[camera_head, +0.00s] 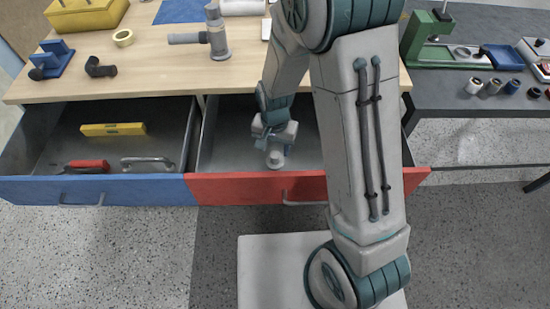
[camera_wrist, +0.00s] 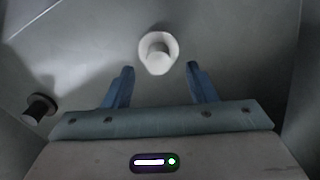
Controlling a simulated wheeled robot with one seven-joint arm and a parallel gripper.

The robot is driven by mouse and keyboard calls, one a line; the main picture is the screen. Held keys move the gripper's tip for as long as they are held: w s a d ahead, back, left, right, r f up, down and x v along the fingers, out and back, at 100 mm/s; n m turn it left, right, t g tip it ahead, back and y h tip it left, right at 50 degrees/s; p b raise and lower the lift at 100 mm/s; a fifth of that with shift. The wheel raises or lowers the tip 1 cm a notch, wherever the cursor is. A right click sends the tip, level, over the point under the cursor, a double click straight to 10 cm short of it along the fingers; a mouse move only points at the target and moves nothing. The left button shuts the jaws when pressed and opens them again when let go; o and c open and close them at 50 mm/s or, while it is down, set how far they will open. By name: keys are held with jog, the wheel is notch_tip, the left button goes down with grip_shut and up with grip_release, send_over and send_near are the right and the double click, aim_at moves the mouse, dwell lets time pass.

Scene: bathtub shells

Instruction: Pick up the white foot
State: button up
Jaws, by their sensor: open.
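The white foot (camera_wrist: 158,52) is a small round white piece with a raised stub, on the grey floor of the open red-fronted drawer (camera_head: 255,188). It shows in the wrist view just beyond and between my fingertips. My gripper (camera_wrist: 158,80) is open, with its two blue fingers apart and nothing between them.
A dark cylindrical piece (camera_wrist: 40,108) lies at the left in the wrist view, near the drawer wall. The open blue-fronted drawer (camera_head: 100,190) holds a yellow level (camera_head: 113,129) and a red-handled tool (camera_head: 87,165). The wooden worktop (camera_head: 160,75) is above the drawers.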

aim_at(275, 155)
jog(key=shift+s+f, duration=0.2)
jog(key=shift+f, duration=1.85)
jog(key=c, duration=1.1)
jog(key=shift+o, duration=0.2)
jog(key=shift+r, duration=0.1)
